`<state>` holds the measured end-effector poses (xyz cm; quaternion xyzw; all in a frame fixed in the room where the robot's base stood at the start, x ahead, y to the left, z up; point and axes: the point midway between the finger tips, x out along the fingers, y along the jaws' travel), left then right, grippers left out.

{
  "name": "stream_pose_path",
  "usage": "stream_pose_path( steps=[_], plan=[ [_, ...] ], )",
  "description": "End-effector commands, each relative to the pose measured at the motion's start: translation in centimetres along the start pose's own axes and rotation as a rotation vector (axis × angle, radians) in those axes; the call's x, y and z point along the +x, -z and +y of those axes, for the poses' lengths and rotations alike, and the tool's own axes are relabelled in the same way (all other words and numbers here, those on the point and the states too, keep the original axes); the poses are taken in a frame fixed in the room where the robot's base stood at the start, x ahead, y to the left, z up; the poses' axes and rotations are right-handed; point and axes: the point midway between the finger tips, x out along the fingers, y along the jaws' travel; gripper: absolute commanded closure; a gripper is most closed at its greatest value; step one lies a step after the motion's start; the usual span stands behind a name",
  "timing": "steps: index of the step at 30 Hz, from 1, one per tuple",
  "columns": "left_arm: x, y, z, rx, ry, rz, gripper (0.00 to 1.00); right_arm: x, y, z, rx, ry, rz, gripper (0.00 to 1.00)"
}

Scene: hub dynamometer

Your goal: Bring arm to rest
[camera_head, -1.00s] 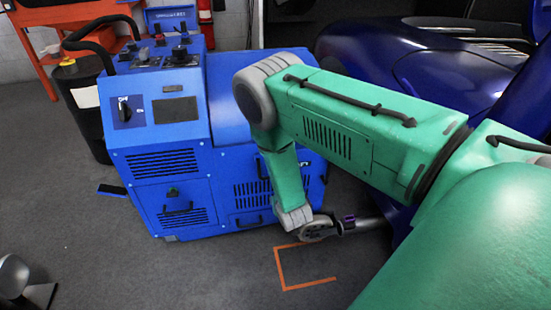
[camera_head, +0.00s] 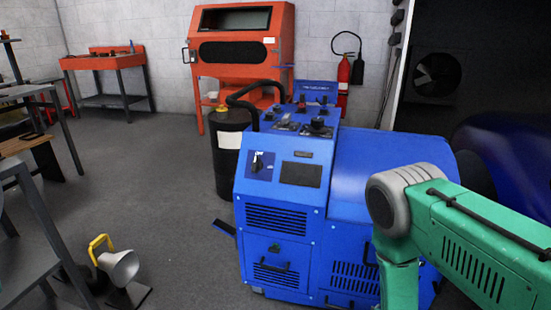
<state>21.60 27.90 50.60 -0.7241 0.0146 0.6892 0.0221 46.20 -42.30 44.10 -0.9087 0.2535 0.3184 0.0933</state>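My green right arm comes in from the right, in front of the blue dynamometer machine (camera_head: 285,225). Its grey elbow-like joint is near the machine's right side, and the lower link hangs down past the bottom edge of the view. My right gripper is out of view below.
A black drum (camera_head: 228,160) stands left of the machine. An orange cabinet (camera_head: 241,60) and a fire extinguisher (camera_head: 344,75) are at the back wall. A work lamp (camera_head: 120,268) and grey tables (camera_head: 35,200) are at the left. A dark blue car (camera_head: 505,160) is at the right. The left-centre floor is clear.

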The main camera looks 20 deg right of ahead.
Motion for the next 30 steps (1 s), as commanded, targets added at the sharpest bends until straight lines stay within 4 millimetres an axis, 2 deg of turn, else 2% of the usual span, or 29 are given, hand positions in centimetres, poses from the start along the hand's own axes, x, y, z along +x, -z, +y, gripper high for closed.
stream_pose_path(
  steps=[2,5,8,12,15,18,22,30],
  plan=[
    [-0.4,0.0,0.0,0.000,0.000,0.000,1.00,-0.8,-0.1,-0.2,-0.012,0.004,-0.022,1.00],
    [-1.8,0.1,0.0,0.000,0.000,-0.001,1.00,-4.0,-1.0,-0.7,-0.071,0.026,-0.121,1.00],
    [-3.8,0.2,0.0,0.000,0.000,0.000,1.00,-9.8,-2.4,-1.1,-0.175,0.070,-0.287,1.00],
    [-6.4,0.4,-0.1,0.000,0.000,0.001,1.00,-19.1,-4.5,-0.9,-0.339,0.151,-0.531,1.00],
    [-7.6,0.4,-0.1,0.000,0.000,0.000,1.00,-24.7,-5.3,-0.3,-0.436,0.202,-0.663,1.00],
    [-8.3,0.5,-0.1,0.000,0.000,0.000,1.00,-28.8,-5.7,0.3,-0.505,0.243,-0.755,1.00],
    [-8.6,0.5,-0.1,0.000,0.000,0.000,1.00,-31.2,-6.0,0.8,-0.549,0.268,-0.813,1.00],
    [-8.5,0.4,-0.1,0.000,0.000,0.000,1.00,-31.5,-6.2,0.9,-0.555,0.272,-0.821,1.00]
  ],
)
